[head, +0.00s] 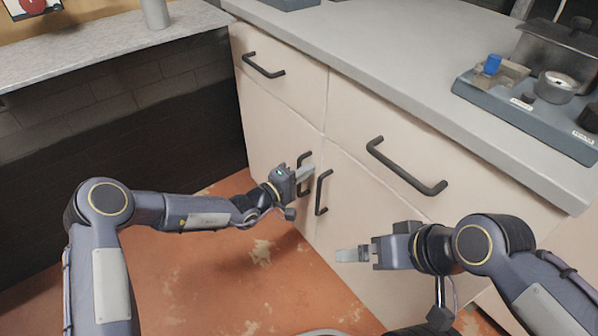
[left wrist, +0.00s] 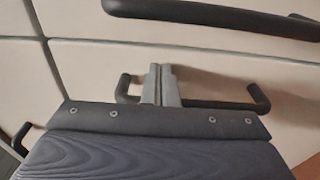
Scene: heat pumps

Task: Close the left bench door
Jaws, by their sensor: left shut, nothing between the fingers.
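The left bench door (head: 270,130) is a cream panel below a drawer, at the left of the bench in the head view. It looks flush with the right door (head: 345,205), with no clear gap. Its dark bar handle (head: 304,187) is partly hidden by my left gripper (head: 307,173). The left gripper is shut and empty, its fingertips close to the door front at that handle. In the left wrist view the shut fingers (left wrist: 161,85) cover part of a dark handle (left wrist: 225,104); contact cannot be told. My right gripper (head: 352,254) is in front of the bench, side on.
The right door's handle (head: 323,192) is close to the left gripper. Drawer handles (head: 264,66) (head: 405,166) stick out above. The grey countertop (head: 390,50) carries a tray of equipment (head: 525,115) at the right. The reddish floor (head: 220,265) is open before the doors.

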